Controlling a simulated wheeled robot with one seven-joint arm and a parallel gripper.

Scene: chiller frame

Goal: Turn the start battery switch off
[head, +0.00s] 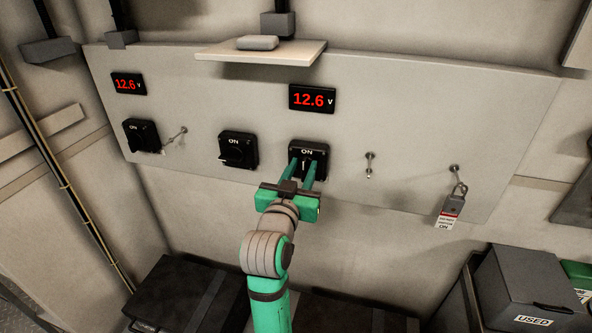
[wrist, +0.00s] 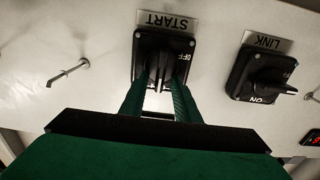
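The start battery switch (head: 323,150) is a black square rotary switch on the grey panel, under the right 12.6 V display. In the wrist view this switch (wrist: 187,44) is upside down, with a START label above it. Its knob (wrist: 160,66) looks upright in that view, in line with the ON mark seen in the head view. My gripper (head: 302,164) reaches the switch with its two green fingers on either side of the knob. In the wrist view the fingers (wrist: 162,84) flank the knob closely; whether they press on it cannot be told.
The LINK switch (head: 238,138) stands left of it, with its knob turned sideways. Another switch (head: 141,134) is further left. A bare hook (head: 369,163) and a hook with a tagged padlock (head: 451,205) are to the right. A shelf (head: 260,53) juts out above.

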